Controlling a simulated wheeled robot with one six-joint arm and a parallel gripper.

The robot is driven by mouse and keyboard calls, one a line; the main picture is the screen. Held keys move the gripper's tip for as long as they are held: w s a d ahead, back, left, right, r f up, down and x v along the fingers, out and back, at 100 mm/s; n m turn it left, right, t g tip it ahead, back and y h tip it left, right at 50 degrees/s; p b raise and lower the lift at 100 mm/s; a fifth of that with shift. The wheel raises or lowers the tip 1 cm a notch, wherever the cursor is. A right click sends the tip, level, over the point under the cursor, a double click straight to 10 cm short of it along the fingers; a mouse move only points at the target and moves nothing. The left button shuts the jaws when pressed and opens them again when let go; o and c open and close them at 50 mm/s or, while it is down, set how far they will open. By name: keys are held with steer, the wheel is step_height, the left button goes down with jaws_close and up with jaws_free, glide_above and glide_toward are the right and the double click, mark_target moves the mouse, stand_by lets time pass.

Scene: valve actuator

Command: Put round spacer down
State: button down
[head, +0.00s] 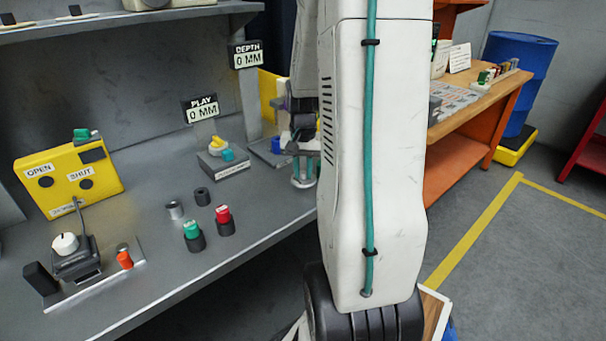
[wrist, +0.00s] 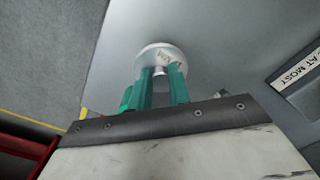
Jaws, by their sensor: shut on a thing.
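My gripper (wrist: 162,88) shows in the wrist view as green fingers, shut on the round spacer (wrist: 160,54). The spacer is a pale, silvery disc with faint dark marking on its face, at the fingertips. Behind it in the wrist view is the grey bench top (wrist: 225,45). In the head view a small silvery round piece (head: 303,183), apparently the spacer, shows at the bench's right edge, just left of my white arm. My arm hides part of the gripper there. I cannot tell whether the spacer touches the bench.
On the bench stand a yellow OPEN/SHUT box (head: 68,178), a lever fixture (head: 75,258), a green-topped piece (head: 193,236), a red-topped piece (head: 224,220), dark and silver cylinders (head: 202,196) and a PLAY gauge (head: 222,162). The front middle of the bench is clear.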

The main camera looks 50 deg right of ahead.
steer(key=shift+f, duration=0.75)
steer(key=shift+f, duration=0.1)
steer(key=c, duration=1.3)
jaws_free()
